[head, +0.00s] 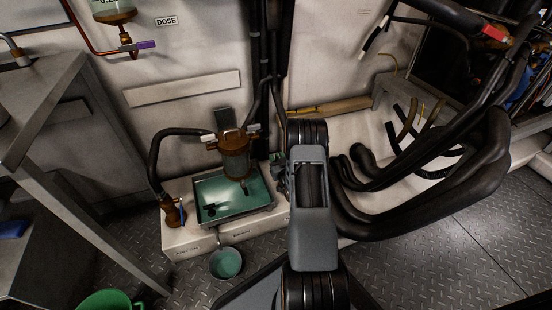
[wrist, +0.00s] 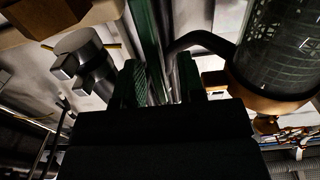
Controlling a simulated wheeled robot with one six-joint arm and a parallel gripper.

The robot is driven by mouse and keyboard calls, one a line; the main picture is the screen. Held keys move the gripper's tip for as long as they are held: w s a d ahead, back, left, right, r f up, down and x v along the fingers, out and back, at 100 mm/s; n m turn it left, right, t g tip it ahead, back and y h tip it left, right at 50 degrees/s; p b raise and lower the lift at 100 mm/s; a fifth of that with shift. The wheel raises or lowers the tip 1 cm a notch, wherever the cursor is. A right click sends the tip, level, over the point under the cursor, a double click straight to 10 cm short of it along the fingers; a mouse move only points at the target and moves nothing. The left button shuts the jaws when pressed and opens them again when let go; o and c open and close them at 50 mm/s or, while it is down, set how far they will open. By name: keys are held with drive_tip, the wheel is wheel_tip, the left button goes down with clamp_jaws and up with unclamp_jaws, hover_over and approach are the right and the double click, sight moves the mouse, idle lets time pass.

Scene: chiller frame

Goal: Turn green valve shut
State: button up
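I cannot make out the green valve for certain. A small greenish part (head: 278,158) shows just left of my arm in the head view, beside the brown-capped glass strainer (head: 236,155); whether it is the valve or part of my gripper is unclear. In the wrist view my gripper (wrist: 160,75) has its two dark fingers apart. A green upright strip (wrist: 147,45) and a curved dark bar (wrist: 205,40) show beyond and around the fingertips; contact cannot be told. The strainer glass (wrist: 285,45) is close on the right. My arm hides the gripper in the head view.
A tray with green liquid (head: 207,219) stands under the strainer. A brass valve with a blue handle (head: 173,212) is at its left, and a round pan (head: 226,263) is on the floor. Thick black hoses (head: 430,205) crowd the right. A purple-handled valve (head: 146,45) hangs upper left.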

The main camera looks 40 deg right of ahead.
drive_tip(key=shift+x, duration=0.95)
clamp_jaws()
